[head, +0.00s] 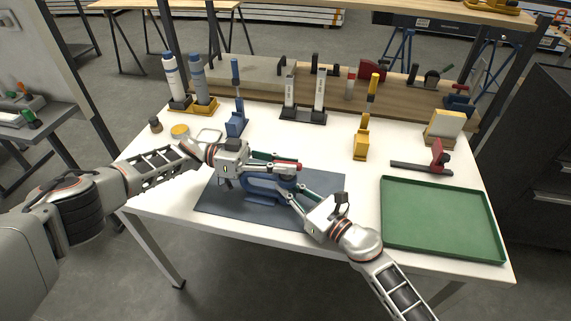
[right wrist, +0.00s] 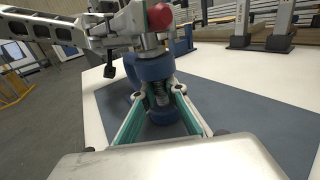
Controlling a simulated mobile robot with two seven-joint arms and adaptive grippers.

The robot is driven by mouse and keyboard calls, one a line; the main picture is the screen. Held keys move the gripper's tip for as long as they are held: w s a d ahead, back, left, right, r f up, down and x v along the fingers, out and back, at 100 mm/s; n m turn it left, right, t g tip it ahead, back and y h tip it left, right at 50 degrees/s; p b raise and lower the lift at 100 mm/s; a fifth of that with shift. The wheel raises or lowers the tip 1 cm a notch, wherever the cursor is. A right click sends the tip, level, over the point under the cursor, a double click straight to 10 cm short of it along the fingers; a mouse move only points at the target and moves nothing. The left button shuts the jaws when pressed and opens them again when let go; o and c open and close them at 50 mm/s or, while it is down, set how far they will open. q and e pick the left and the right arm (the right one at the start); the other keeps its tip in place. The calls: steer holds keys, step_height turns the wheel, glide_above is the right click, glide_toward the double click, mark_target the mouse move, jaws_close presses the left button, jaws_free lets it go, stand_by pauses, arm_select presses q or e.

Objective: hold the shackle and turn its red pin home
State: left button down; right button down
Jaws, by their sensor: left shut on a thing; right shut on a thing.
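The blue shackle (head: 262,190) is over the dark mat in the middle of the table. Its two eyes show one above the other in the right wrist view (right wrist: 152,70), with a bare threaded shank visible in the gap. The red pin (head: 287,165) is at the top of the shackle; its round red end shows in the right wrist view (right wrist: 160,16). My left gripper (head: 272,163) is shut on the red pin, its fingers partly hiding it. My right gripper (head: 289,190) is shut on the shackle at its eye end, from the front right.
The dark mat (head: 225,200) lies beneath both grippers. A green tray (head: 440,250) is at the right and looks empty. Bottles (head: 172,75), a blue-handled tool (head: 236,120), a yellow tool (head: 361,145) and a red-and-black clamp (head: 437,157) stand behind and beside the mat.

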mark_target(285, 162)
arm_select(q)
steer(key=shift+g, duration=0.3)
stand_by(0.4)
steer(key=c, duration=2)
jaws_free()
steer(key=shift+o, duration=0.2)
steer(key=shift+r, duration=0.1)
step_height(285, 162, up, 10)
steer(key=shift+f, duration=0.1)
